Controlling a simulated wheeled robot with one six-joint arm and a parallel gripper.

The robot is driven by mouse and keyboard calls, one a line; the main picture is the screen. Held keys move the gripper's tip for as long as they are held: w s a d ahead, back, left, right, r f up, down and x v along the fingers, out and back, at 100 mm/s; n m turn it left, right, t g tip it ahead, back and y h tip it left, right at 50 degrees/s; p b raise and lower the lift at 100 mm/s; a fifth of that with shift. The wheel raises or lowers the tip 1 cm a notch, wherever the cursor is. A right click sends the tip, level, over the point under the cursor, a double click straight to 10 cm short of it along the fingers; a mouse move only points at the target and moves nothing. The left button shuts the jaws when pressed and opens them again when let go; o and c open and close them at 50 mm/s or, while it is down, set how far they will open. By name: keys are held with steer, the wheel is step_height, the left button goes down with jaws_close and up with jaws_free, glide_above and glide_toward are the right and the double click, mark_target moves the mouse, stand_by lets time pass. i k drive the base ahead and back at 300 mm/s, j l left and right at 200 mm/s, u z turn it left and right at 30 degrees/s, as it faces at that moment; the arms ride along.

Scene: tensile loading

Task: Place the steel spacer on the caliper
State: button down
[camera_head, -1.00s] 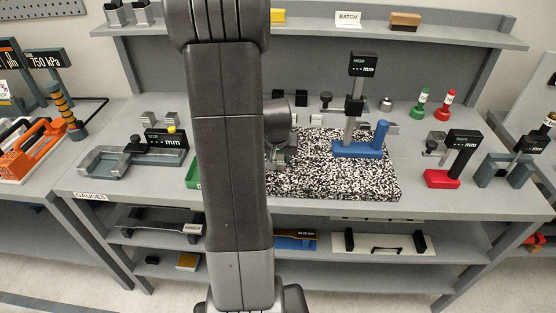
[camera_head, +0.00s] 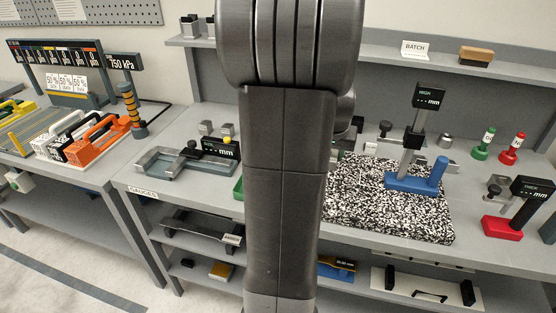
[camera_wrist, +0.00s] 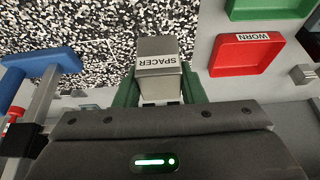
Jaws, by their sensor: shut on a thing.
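The steel spacer (camera_wrist: 158,48) is a grey metal block labelled SPACER, seen in the wrist view. My gripper (camera_wrist: 160,90) is shut on it, with a green finger on each side. In the head view my arm hides both gripper and spacer. What looks like the caliper (camera_head: 170,165) is a grey, low gauge with jaws and a black mm display, lying on the bench left of my arm. The wrist view does not clearly show it, and its display text is partly unreadable.
A speckled plate (camera_head: 385,212) carries a blue-based height gauge (camera_head: 402,181). A red gauge (camera_head: 502,229) stands at right. In the wrist view a red tray marked WORN (camera_wrist: 246,68) and a green tray (camera_wrist: 268,8) are near the spacer. A shelf (camera_head: 385,57) runs behind.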

mark_target(162, 168)
steer(key=i+j, duration=0.1)
steer(key=j, duration=1)
steer(key=i+j, duration=0.15)
steer(key=j, duration=0.4)
steer(key=i+j, duration=0.1)
steer(key=j, duration=1)
steer(key=i, duration=0.05)
